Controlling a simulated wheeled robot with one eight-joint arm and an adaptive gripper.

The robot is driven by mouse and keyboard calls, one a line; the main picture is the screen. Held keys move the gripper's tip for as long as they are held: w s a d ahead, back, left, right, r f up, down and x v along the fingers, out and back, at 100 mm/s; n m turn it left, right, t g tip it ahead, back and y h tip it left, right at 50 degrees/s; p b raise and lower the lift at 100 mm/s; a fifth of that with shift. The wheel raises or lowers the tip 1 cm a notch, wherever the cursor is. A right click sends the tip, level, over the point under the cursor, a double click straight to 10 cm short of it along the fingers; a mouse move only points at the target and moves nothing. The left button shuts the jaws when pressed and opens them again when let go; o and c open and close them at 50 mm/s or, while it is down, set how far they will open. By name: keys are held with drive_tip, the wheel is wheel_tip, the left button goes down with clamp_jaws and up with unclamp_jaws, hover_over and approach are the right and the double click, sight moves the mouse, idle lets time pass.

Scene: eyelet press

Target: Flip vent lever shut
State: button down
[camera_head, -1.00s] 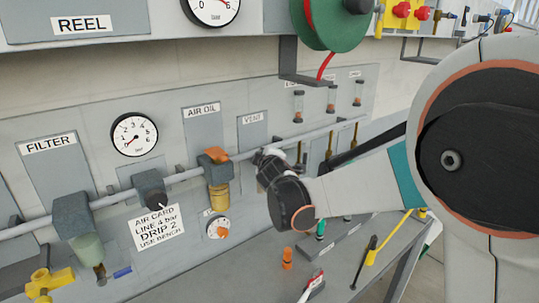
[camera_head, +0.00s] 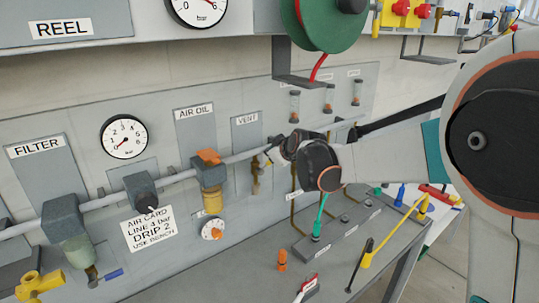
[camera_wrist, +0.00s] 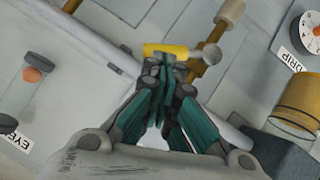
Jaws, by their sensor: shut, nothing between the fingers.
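The vent label plate (camera_head: 246,135) is on the grey wall panel in the head view. A brass vent valve (camera_head: 255,182) hangs below the pipe under it, partly hidden by my gripper (camera_head: 274,150). In the wrist view, the valve's brass stem (camera_wrist: 230,14) shows at the top, with a rounded metal end (camera_wrist: 211,54) below it. The yellow lever (camera_wrist: 166,50) points left from there, lying across the picture just beyond my fingertips (camera_wrist: 163,66). My gripper is shut and empty. Whether the fingertips touch the lever cannot be told.
The horizontal air pipe (camera_head: 180,179) runs close behind my gripper. The air oil unit (camera_head: 209,172) with its orange top is to the left. A drip dial (camera_head: 213,229) sits below it. A bench rack (camera_head: 336,228) and several tools stand below right.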

drive_tip(key=shift+w+d+f+m+g+y+b, duration=0.5)
drive_tip(key=shift+w+d+f+m+g+y, duration=0.15)
drive_tip(key=shift+d+f+m+g+y, duration=0.2)
drive_tip(key=shift+w+d+f, duration=0.1)
drive_tip(key=shift+d+f, duration=0.05)
idle(0.7)
